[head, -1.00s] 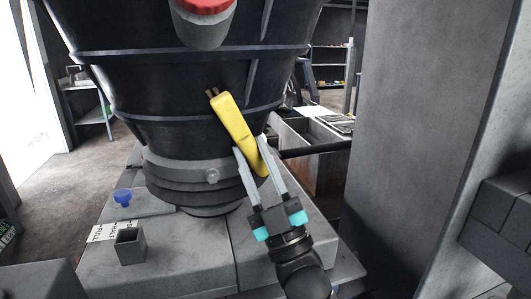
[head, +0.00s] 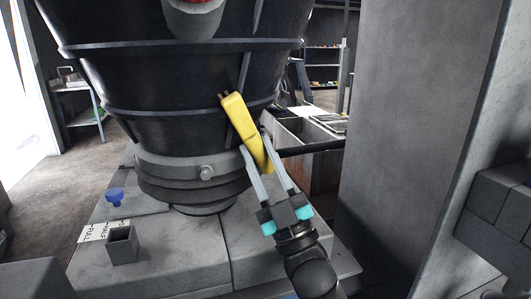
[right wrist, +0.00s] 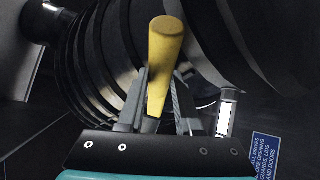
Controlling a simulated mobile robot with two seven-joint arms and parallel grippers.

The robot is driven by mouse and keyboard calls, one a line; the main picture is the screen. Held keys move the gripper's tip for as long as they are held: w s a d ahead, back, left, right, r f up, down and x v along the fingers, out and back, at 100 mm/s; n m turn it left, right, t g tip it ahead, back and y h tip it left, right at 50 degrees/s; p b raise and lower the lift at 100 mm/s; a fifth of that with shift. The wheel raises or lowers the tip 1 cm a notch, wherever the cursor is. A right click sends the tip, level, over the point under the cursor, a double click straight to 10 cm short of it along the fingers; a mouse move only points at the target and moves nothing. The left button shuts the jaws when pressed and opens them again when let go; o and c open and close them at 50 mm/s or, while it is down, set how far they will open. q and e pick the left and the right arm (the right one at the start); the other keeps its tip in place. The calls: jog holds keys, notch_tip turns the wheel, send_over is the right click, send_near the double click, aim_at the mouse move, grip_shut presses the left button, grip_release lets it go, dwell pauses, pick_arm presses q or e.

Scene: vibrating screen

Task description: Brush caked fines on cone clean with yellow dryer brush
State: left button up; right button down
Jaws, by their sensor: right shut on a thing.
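My right gripper (head: 268,166) is shut on the yellow dryer brush (head: 240,121). The brush is tilted, its top leaning left, with short brown tips at its upper end close to the dark cone (head: 180,85). I cannot tell whether the tips touch the cone. In the right wrist view the yellow brush (right wrist: 163,55) stands up between the fingers (right wrist: 155,115), with the ribbed dark cone side (right wrist: 105,60) behind it. No caked fines can be made out on the cone. My left gripper is not in view.
A grey collar (head: 190,170) sits below the cone on a grey block base (head: 165,250). A small square box (head: 122,245) and a blue knob (head: 115,196) are at the left. A grey panel (head: 415,100) stands at the right. A dark bar (head: 310,148) runs behind the gripper.

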jog(key=shift+s+a, duration=0.35)
jog(key=shift+a, duration=0.25)
jog(key=shift+s+a, duration=0.3)
jog(key=shift+a, duration=0.25)
jog(key=shift+w+d, duration=1.05)
jog(key=shift+d, duration=0.8)
jog(key=shift+s+a+p, duration=0.1)
jog(key=shift+s+a, duration=0.25)
jog(key=shift+a, duration=0.3)
jog(key=shift+s+a+p, duration=0.15)
jog(key=shift+s+a, duration=0.2)
jog(key=shift+a, duration=0.25)
jog(key=shift+s+a+p, duration=0.1)
jog(key=shift+s+a, duration=0.25)
jog(key=shift+a, duration=0.3)
jog(key=shift+s+d+f, duration=0.1)
jog(key=shift+s+f, duration=0.1)
jog(key=s+d, duration=0.1)
jog(key=s+d+f, duration=0.1)
jog(key=s+f, duration=0.1)
jog(key=s, duration=0.1)
jog(key=shift+d+f+p, duration=0.1)
jog(key=shift+d+p, duration=0.3)
